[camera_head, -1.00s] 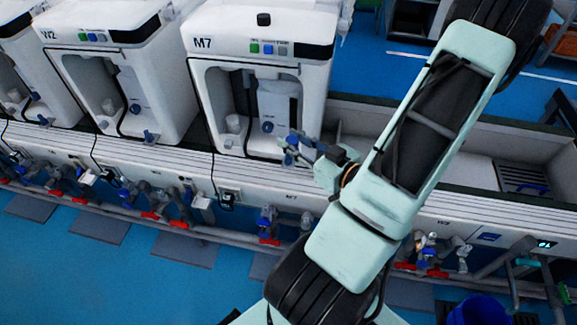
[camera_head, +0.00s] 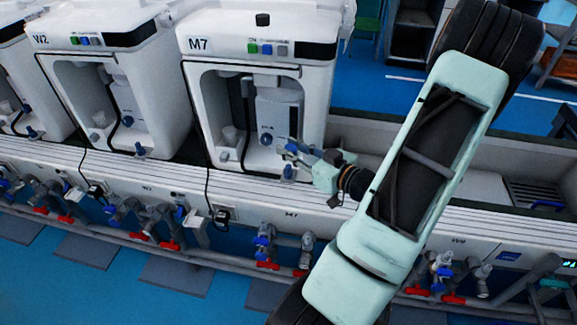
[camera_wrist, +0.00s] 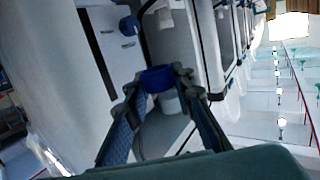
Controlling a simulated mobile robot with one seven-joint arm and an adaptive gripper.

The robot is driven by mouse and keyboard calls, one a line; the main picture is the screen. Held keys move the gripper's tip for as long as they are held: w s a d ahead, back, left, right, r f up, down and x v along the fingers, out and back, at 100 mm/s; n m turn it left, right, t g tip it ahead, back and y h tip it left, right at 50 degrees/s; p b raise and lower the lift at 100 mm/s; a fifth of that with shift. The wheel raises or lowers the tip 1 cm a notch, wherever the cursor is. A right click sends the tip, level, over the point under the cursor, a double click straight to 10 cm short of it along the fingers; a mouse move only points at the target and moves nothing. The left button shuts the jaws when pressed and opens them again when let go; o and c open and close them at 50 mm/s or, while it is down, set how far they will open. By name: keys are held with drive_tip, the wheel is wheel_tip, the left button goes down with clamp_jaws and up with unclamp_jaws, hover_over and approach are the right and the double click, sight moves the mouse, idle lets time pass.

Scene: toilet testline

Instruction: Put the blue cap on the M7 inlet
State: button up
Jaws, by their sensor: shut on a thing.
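The white M7 machine (camera_head: 200,75) stands left of centre in the head view, its recess open to the front. My gripper (camera_head: 291,150) is in front of the recess's lower right side. In the wrist view my gripper (camera_wrist: 157,84) is shut on the blue cap (camera_wrist: 157,76), held between its fingertips. A blue-topped fitting (camera_head: 289,171) sits at M7's lower front edge, just below my gripper in the head view. I cannot tell whether it is the inlet, or whether the cap touches anything.
Inside M7 are a white canister with a blue knob (camera_head: 266,139) and a white cup (camera_head: 230,135). The W2 machine (camera_head: 90,70) stands to the left. Pipes with red and blue valves (camera_head: 265,245) run below the ledge. An open trough lies to M7's right.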

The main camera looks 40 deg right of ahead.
drive_tip(key=b, duration=0.1)
hover_over(289, 166)
wheel_tip(289, 166, down, 5)
drive_tip(key=shift+s+a+r, duration=0.1)
drive_tip(key=shift+a+r, duration=0.05)
drive_tip(key=shift+w+f+b, duration=0.2)
drive_tip(key=shift+f+b, duration=0.5)
drive_tip(key=shift+f, duration=1)
drive_tip(key=shift+f+b, duration=0.5)
drive_tip(key=shift+f, duration=0.15)
drive_tip(key=o, duration=0.7)
drive_tip(key=shift+o, duration=0.2)
drive_tip(key=shift+r, duration=0.15)
drive_tip(key=shift+r+p, duration=0.3)
drive_tip(key=shift+p, duration=0.05)
drive_tip(key=p+v, duration=0.2)
drive_tip(key=v, duration=1)
drive_tip(key=shift+p, duration=0.3)
drive_tip(key=shift+d+r, duration=0.1)
drive_tip(key=shift+d, duration=0.1)
